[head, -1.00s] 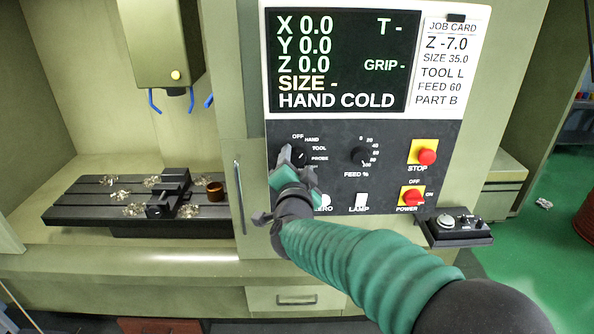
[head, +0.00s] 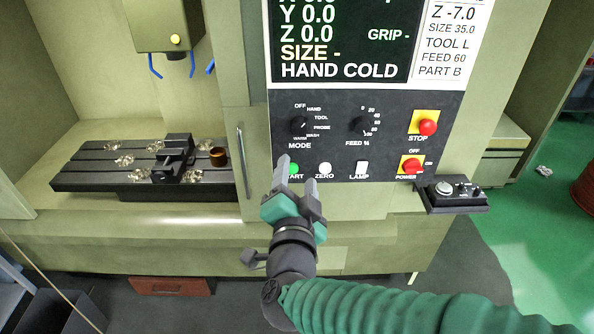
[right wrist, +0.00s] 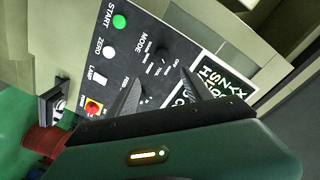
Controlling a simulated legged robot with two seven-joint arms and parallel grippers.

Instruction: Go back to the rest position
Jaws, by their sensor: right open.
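My right gripper (head: 297,178) is in the head view, in front of the lower part of the control panel (head: 390,140). Its two fingers are apart with nothing between them. One fingertip overlaps the edge of the green START button (head: 293,168) in the picture. The mode knob (head: 299,125) is uncovered above the fingers, pointing toward the upper right. In the right wrist view the fingers (right wrist: 155,92) are spread, with the mode knob (right wrist: 163,55) beyond them. My left gripper is not in view.
The display (head: 340,40) reads HAND COLD. The red stop button (head: 428,127) and power switch (head: 411,166) are at the panel's right. A small shelf (head: 452,195) juts out at lower right. The machine bed (head: 110,180) with a vise and brown cup is at left.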

